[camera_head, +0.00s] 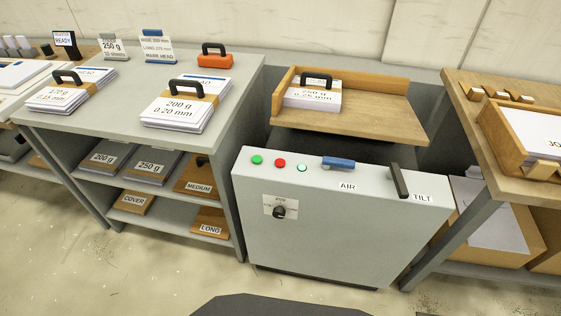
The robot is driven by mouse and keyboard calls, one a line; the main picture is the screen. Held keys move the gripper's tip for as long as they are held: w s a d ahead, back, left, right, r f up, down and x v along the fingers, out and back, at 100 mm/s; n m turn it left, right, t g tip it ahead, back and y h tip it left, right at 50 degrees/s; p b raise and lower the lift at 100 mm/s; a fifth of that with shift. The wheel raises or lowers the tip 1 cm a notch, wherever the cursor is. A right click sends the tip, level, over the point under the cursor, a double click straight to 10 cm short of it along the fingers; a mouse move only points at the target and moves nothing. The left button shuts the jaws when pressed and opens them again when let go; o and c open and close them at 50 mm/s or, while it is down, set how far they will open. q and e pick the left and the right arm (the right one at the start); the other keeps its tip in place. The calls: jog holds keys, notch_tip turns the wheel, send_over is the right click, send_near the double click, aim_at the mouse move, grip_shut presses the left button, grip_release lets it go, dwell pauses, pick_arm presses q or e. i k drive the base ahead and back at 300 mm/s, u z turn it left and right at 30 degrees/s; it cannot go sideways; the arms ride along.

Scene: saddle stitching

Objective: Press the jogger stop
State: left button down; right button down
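The jogger is a grey cabinet (330,235) in the middle, with a wooden tray (365,121) behind its top. A red button (280,163), likely the stop, sits on the cabinet's sloped top at the left. A green button (257,160) is to its left and a small pale green-white lamp or button (302,168) to its right. Nothing covers the red button. I cannot tell whether it is pressed in. Neither of my grippers shows in the head view.
A blue handle (338,163) marked AIR and a black lever (398,181) marked TILT stand right of the buttons. A dial (279,212) is on the front. A paper stack (312,98) lies in the tray. A grey shelf table (130,125) and wooden bench (482,122) flank the cabinet.

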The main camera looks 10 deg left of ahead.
aim_at(279, 162)
jog(key=z, duration=2.1)
jog(key=i, duration=1.65)
jog(key=u, duration=2.55)
